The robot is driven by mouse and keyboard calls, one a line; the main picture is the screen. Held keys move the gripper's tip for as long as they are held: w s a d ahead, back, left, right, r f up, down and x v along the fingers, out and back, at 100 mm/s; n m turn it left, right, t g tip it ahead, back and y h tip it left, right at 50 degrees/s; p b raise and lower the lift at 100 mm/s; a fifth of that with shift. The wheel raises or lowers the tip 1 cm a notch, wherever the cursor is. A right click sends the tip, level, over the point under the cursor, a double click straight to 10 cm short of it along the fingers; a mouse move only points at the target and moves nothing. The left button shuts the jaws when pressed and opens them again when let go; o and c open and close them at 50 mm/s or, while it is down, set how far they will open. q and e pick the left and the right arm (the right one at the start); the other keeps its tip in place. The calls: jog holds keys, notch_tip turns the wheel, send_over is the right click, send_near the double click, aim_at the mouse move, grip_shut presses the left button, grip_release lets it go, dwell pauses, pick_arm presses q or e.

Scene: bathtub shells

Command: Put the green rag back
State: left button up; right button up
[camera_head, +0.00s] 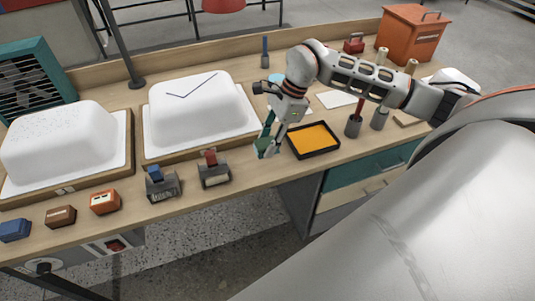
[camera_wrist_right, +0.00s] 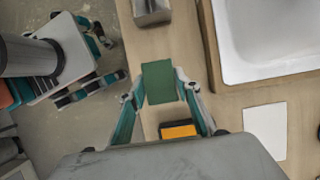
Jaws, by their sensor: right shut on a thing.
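The green rag (camera_wrist_right: 159,82) is a small folded green piece, held between the fingertips of my right gripper (camera_wrist_right: 160,85) in the right wrist view. In the head view my right gripper (camera_head: 267,143) hangs over the front part of the bench, shut on the rag (camera_head: 263,149), which its fingers partly hide. The gripper is just left of a black tray (camera_head: 293,146) with an orange inside. I cannot tell the exact height of the rag above the bench. My left gripper is not in view.
Two white tub shells (camera_head: 60,140) (camera_head: 195,105) lie on the bench; the right one has a dark crack-like line. Two grey holders (camera_head: 162,187) (camera_head: 215,176) stand in front. Sanding blocks (camera_head: 105,202) line the front left.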

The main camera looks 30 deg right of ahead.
aim_at(267, 163)
jog(key=shift+f, duration=2.75)
jog(key=o, duration=1.3)
jog(key=shift+f, duration=0.1)
jog(key=v, duration=1.2)
jog(key=shift+b, duration=0.4)
